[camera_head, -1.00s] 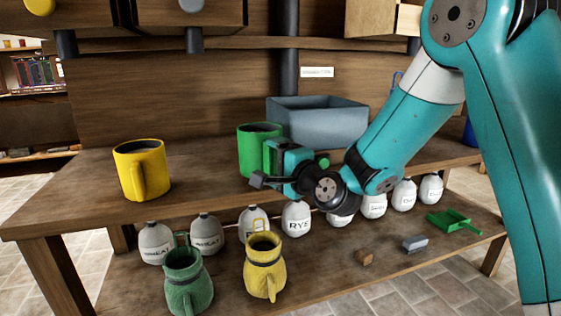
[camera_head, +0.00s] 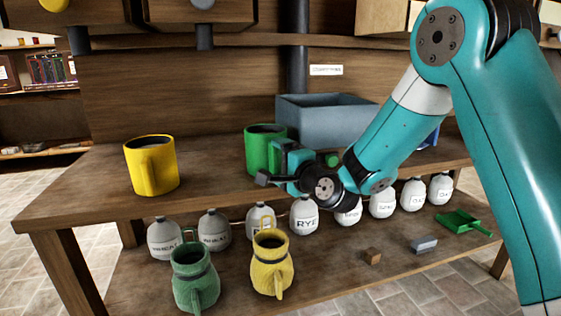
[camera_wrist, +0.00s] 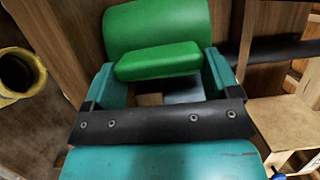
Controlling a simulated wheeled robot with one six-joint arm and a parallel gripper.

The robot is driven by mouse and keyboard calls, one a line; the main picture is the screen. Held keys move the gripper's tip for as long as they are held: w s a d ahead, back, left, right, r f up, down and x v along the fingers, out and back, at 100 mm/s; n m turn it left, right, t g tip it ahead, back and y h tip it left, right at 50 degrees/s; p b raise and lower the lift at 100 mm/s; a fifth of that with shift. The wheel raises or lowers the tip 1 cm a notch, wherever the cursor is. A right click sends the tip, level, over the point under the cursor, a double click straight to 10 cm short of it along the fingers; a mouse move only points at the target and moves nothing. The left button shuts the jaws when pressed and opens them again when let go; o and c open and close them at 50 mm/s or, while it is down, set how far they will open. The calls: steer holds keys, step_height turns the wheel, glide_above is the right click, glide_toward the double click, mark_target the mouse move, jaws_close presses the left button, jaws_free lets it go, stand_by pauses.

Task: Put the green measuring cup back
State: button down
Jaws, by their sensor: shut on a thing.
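The green measuring cup (camera_head: 262,146) is upright at the worktop, left of the grey-blue bin. My gripper (camera_head: 280,168) is shut on its handle from the right and front. In the wrist view the green cup (camera_wrist: 160,25) is ahead of the jaws, with its bright green handle between them. I cannot tell whether its base touches the wood. A yellow cup (camera_head: 151,168) stands upright at the left of the worktop. A blue thing (camera_head: 431,137) is mostly hidden behind my arm.
The grey-blue bin (camera_head: 320,124) stands right behind the green cup. The worktop (camera_head: 210,185) is clear between the yellow and green cups. The lower shelf holds white sacks (camera_head: 304,216), a green jug (camera_head: 194,282), a yellow jug (camera_head: 270,266) and a green scoop (camera_head: 462,221).

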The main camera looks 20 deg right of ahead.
jaws_free()
steer(key=shift+s, duration=0.1)
